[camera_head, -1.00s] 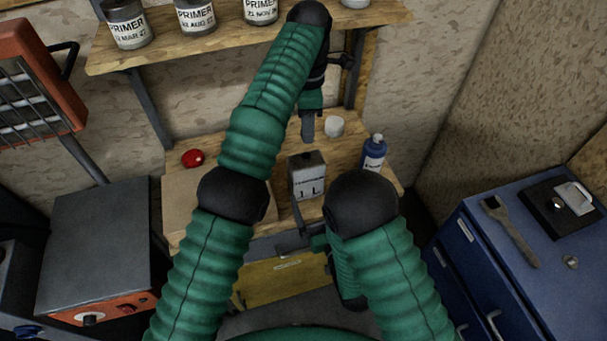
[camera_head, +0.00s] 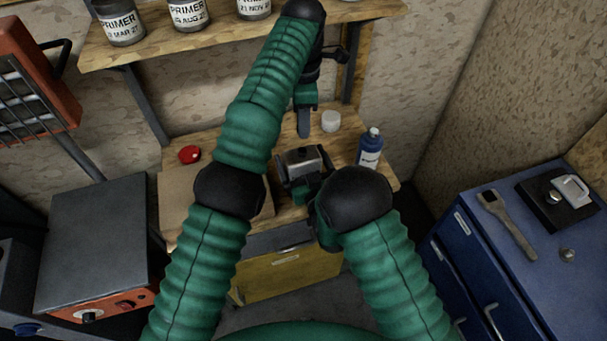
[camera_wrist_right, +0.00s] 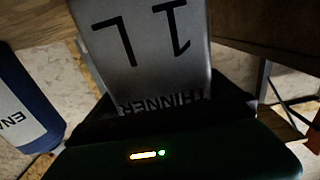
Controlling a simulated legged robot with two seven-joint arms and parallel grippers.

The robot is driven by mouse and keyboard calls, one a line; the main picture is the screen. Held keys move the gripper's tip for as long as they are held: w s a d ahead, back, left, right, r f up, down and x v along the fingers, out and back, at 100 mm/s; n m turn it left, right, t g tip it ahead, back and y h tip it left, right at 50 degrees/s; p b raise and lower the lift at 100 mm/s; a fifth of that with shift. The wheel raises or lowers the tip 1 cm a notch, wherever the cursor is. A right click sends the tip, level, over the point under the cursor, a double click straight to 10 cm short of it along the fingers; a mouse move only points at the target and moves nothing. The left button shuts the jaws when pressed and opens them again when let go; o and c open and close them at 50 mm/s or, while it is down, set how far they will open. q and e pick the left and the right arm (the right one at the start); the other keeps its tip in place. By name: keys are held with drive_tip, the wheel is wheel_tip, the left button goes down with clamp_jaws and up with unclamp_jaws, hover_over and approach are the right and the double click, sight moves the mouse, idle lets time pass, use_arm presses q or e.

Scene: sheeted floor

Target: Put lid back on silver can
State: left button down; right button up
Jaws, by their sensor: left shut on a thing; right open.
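The silver can (camera_head: 296,158) stands upright on the wooden bench, a small raised neck on its top. In the right wrist view the can (camera_wrist_right: 145,45) appears upside down, with "THINNER" and "1L" on its face. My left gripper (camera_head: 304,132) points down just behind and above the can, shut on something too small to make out. No separate lid can be told apart. My right gripper (camera_head: 303,186) is open at the near side of the can, its jaws around or beside the lower body. I cannot tell whether they touch.
A white cup-like thing (camera_head: 331,121) and a blue bottle (camera_head: 369,148) stand right of the can. A red round thing (camera_head: 189,154) lies at the bench's left. A shelf (camera_head: 220,38) with primer tins hangs above. A blue cabinet (camera_head: 490,255) stands right.

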use_arm(q)
drive_tip(key=shift+a, duration=0.2)
use_arm(e)
drive_tip(key=shift+a, duration=0.15)
use_arm(q)
drive_tip(key=shift+a, duration=0.15)
use_arm(e)
drive_tip(key=shift+s+a, duration=0.1)
drive_tip(key=shift+a, duration=0.05)
drive_tip(key=c, duration=1.9)
use_arm(q)
hover_over(302, 151)
wheel_tip(302, 151, down, 4)
drive_tip(key=shift+s+f, duration=0.1)
drive_tip(key=shift+f, duration=0.3)
drive_tip(key=shift+f, duration=0.9)
drive_tip(key=shift+f, duration=0.55)
